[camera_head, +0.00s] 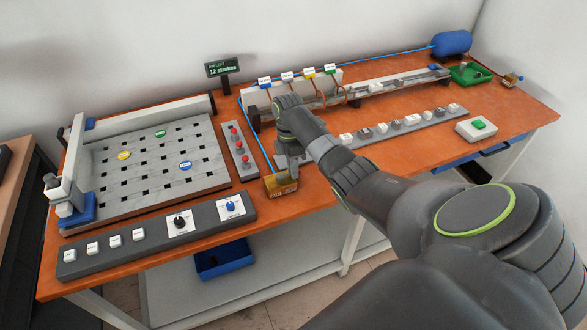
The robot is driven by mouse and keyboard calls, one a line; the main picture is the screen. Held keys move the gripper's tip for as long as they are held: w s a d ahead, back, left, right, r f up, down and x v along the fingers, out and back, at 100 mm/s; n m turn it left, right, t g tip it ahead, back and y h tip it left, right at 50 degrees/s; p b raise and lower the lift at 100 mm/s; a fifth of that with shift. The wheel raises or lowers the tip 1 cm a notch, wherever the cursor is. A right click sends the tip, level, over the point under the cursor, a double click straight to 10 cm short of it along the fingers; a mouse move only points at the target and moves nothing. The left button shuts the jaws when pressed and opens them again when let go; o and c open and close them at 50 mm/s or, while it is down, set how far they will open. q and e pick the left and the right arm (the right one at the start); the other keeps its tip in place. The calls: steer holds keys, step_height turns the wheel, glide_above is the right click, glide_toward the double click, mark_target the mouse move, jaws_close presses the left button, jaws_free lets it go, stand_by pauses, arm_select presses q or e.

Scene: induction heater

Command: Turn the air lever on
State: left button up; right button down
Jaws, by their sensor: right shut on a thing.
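A brass valve block (283,186) sits at the front edge of the orange table, with a thin blue air hose (259,146) running to it. My right gripper (284,163) is directly above this block, at the end of my dark arm reaching in from the lower right. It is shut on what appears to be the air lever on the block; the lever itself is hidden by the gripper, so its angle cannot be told. My left gripper is not in view.
A grey control panel (105,258) with buttons and two knobs lies left of the block. Red buttons (238,144) stand on a strip behind. A perforated plate (200,180) fills the left. A blue tank (452,43) and a small valve (511,79) are at the far right.

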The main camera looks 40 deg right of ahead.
steer(key=shift+w+n, duration=0.2)
steer(key=shift+n, duration=0.2)
steer(key=c, duration=1.3)
jaws_free()
steer(key=shift+c, duration=0.2)
